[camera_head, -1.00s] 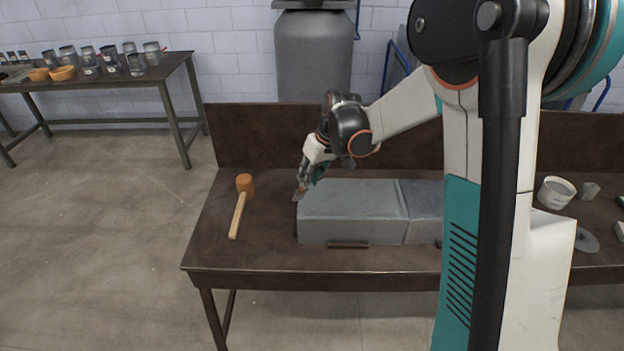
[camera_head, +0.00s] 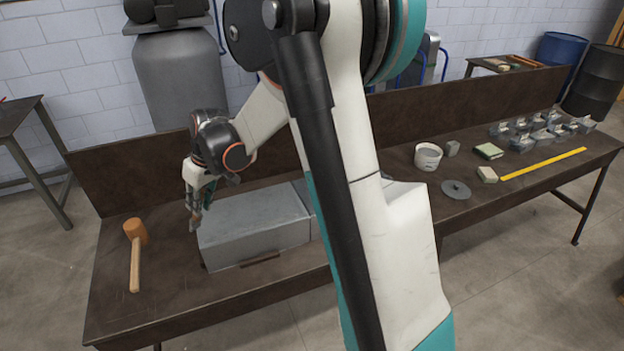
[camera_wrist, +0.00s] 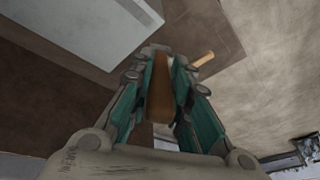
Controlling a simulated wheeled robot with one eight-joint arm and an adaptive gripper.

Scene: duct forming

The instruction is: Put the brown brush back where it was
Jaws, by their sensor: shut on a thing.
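In the head view only a small brown part of the brush (camera_head: 195,221) shows below the fingers. The grey duct (camera_head: 255,226) lies on the workbench (camera_head: 110,300), and my arm hides its right part. The brush appears to be apart from the bench top.
A mallet (camera_head: 135,250) lies left of the duct. To the right are a white pot (camera_head: 428,156), a grey disc (camera_head: 456,190), small blocks (camera_head: 488,174), a yellow ruler (camera_head: 543,164) and several metal fittings (camera_head: 540,130). A raised back panel (camera_head: 130,175) edges the bench.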

